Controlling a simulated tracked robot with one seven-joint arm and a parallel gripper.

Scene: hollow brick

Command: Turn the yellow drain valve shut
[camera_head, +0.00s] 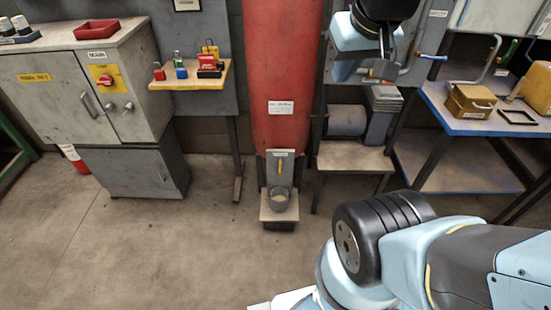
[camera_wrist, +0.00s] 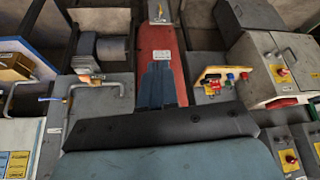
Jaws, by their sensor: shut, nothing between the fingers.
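The yellow drain valve handle (camera_head: 281,169) is a small upright lever on a grey plate low on the red tank (camera_head: 282,80), in the middle of the head view. A grey cup (camera_head: 279,199) stands on a small ledge right below it. In the wrist view the plate with the yellow handle (camera_wrist: 160,11) shows small at the top edge, above the red tank (camera_wrist: 154,40). My gripper (camera_head: 384,70) is up at the top right of the head view, right of the tank and well above the handle. Its fingers (camera_wrist: 160,66) are shut and empty, apart from the handle.
A grey cabinet (camera_head: 80,85) and a small shelf with coloured items (camera_head: 193,78) stand left of the tank. A motor-like machine on a stand (camera_head: 360,125) and a blue-edged bench (camera_head: 480,126) stand to the right. The floor (camera_head: 200,260) in front of the tank is clear.

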